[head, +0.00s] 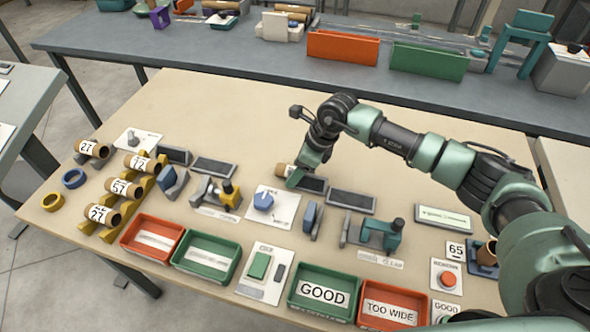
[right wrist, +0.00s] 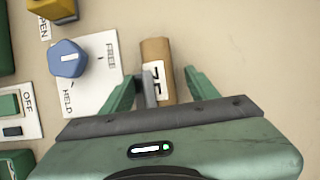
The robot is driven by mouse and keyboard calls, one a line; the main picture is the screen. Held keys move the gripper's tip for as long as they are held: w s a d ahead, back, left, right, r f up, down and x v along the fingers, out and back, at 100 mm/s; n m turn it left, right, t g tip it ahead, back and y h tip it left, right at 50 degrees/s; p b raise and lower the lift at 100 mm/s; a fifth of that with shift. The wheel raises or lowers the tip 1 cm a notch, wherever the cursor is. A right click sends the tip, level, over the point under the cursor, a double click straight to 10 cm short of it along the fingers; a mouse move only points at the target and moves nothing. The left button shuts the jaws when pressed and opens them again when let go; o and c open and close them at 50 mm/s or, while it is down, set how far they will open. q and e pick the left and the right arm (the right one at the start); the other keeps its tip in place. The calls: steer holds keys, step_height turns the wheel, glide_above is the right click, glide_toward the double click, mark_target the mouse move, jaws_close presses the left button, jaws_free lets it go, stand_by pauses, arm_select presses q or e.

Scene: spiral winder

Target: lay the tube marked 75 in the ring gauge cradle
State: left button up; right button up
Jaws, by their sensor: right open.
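A brown cardboard tube (right wrist: 156,53) with a white label lies on the tabletop. The label is partly covered and seems to read 75. In the head view only the tube's left end (head: 281,170) shows beside my right gripper (head: 302,180). In the right wrist view my right gripper (right wrist: 163,90) is open, with its fingers on either side of the tube and apart from it. A small grey piece stands at the tube's left side there. I cannot tell for sure which fixture is the ring gauge cradle; a blue-grey stand (head: 311,219) is one candidate. My left gripper is not in view.
A dial plate (head: 283,210) marked HELD and FREE lies left of the tube. Several labelled tubes lie on a yellow rack (head: 144,186) at left. A GOOD tray (head: 302,307) and a TOO WIDE tray (head: 368,317) line the front.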

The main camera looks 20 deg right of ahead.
jaws_close()
stand_by(0.3)
